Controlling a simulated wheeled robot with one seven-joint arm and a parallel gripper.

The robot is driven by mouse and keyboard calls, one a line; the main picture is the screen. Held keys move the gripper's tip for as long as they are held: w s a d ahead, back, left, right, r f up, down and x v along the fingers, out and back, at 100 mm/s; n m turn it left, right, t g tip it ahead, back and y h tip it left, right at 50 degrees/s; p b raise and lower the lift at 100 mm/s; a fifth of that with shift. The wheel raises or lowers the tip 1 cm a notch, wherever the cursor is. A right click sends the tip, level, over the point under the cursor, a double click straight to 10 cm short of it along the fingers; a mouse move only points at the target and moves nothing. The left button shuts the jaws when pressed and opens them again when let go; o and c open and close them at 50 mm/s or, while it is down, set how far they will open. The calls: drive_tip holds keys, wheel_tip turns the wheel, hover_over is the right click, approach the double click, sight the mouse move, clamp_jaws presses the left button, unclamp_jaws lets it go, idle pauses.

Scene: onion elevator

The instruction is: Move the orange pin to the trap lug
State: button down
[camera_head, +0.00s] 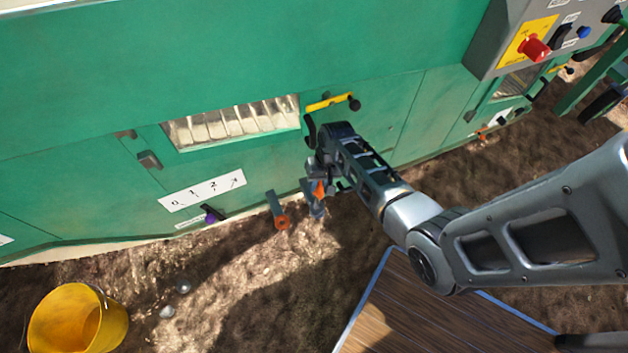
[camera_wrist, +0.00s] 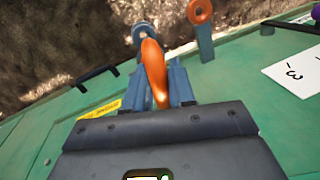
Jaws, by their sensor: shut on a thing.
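My gripper (camera_head: 320,180) is at the green machine's lower edge, shut on the orange pin (camera_head: 320,188). In the wrist view the orange pin (camera_wrist: 155,70) stands between my blue-grey fingers (camera_wrist: 158,88). A grey round end (camera_wrist: 142,31) shows just past the pin's far end; I cannot tell whether they touch. In the head view a grey piece (camera_head: 317,209) shows just below the gripper. A grey lug with an orange ring (camera_head: 282,222) is to the left; its ring also shows in the wrist view (camera_wrist: 200,12). I cannot tell which part is the trap lug.
A white scale plate (camera_head: 203,189) and a purple knob (camera_head: 211,216) are farther left on the machine. A yellow handle (camera_head: 328,102) is above my gripper. A yellow bucket (camera_head: 78,320) stands lower left. A wooden board (camera_head: 430,315) lies below my arm.

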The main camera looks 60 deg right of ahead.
drive_tip(key=shift+f+b, duration=2.55)
drive_tip(key=shift+b, duration=0.15)
drive_tip(key=shift+f+b, duration=1.55)
drive_tip(key=shift+f, duration=0.5)
drive_tip(key=c, duration=0.9)
unclamp_jaws()
drive_tip(key=shift+o, duration=0.2)
drive_tip(key=shift+s+d+r+p, duration=0.2)
drive_tip(key=shift+r+p, duration=0.2)
drive_tip(key=shift+r, duration=0.85)
drive_tip(key=shift+s+d+r+p, duration=0.15)
drive_tip(key=shift+r+p, duration=0.2)
drive_tip(key=shift+r, duration=0.95)
drive_tip(key=shift+s+d+r+p, duration=0.2)
drive_tip(key=shift+r+p, duration=0.2)
drive_tip(key=shift+r, duration=0.85)
